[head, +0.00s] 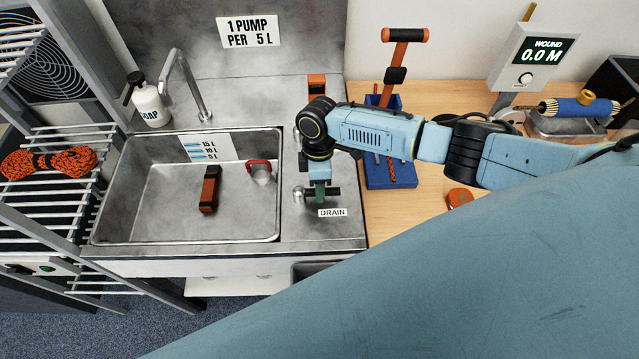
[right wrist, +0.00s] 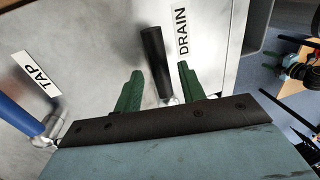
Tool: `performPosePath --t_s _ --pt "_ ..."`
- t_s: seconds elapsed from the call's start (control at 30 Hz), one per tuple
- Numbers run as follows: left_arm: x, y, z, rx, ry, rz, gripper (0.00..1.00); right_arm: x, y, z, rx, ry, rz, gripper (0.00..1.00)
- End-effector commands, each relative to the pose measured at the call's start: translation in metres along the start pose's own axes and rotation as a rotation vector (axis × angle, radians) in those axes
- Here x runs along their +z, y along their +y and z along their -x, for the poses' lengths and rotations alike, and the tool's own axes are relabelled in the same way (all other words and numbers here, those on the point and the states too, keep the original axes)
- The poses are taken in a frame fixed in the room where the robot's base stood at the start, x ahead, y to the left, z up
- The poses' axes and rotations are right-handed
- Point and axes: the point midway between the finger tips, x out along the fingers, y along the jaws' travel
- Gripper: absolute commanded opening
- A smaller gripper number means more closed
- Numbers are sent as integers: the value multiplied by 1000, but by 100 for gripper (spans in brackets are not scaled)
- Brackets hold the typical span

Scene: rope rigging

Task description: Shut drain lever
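The drain lever has a black handle (right wrist: 152,52) on a silver pivot (head: 299,194), beside the DRAIN label (head: 332,212) on the counter right of the sink basin (head: 150,238). My right gripper (head: 320,190) is over the lever, its green fingers pointing down. In the right wrist view the fingers of this gripper (right wrist: 160,72) are apart, with the black handle between them. Gaps show on both sides of the handle. In the head view the gripper hides part of the handle. My left gripper is not in view.
A blue tap lever (right wrist: 20,118) stands near the TAP label (right wrist: 37,75). In the basin are an orange-black block (head: 209,188) and a red-handled cup (head: 260,172). A blue stand (head: 400,172) is right of the counter. A soap bottle (head: 150,104) stands behind the basin.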

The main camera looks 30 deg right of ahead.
Motion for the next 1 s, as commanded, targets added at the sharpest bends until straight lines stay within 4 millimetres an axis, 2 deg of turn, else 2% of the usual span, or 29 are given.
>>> performPosePath --t_s 0.27,0.37,0.57,0.8,1.0 --pt "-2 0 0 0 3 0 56 0 0 0 -1 -1 -2 41" --pt "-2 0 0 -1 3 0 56 0 0 5 0 0 -3 41" --pt "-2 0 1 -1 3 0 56 0 1 39 3 2 -1 41" --pt "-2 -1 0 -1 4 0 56 0 1 94 3 2 0 41" --pt "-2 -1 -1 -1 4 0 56 0 0 124 0 0 -1 41"
